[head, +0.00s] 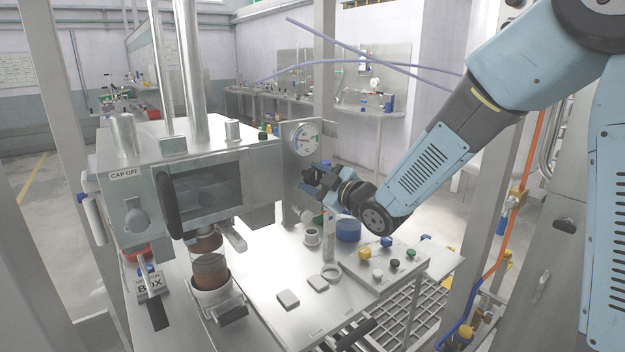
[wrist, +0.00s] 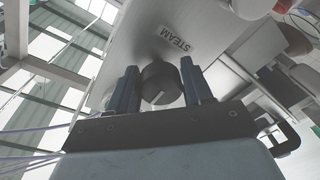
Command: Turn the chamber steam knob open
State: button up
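In the head view my gripper (head: 311,181) is at the gauge panel (head: 294,168), below the round gauge (head: 304,139). The knob is hidden there behind the gripper.
The steel chamber (head: 205,188) marked CAP OFF stands left of the gripper. An upright post (head: 483,170) stands at right.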

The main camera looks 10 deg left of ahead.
jog(key=c, duration=0.6)
jog(key=shift+a, duration=0.1)
jog(key=shift+m, duration=0.3)
jog(key=m, duration=0.2)
jog(key=shift+f+m, duration=0.15)
jog(key=shift+m, duration=0.25)
jog(key=m, duration=0.5)
jog(key=shift+m+t, duration=0.3)
jog(key=m, duration=0.4)
jog(key=shift+f+m+t, duration=0.1)
jog(key=shift+m+t, duration=0.2)
jog(key=shift+m, duration=0.1)
jog(key=m, duration=0.5)
jog(key=shift+s+t, duration=0.1)
jog(key=shift+t, duration=0.2)
jog(key=shift+d, duration=0.2)
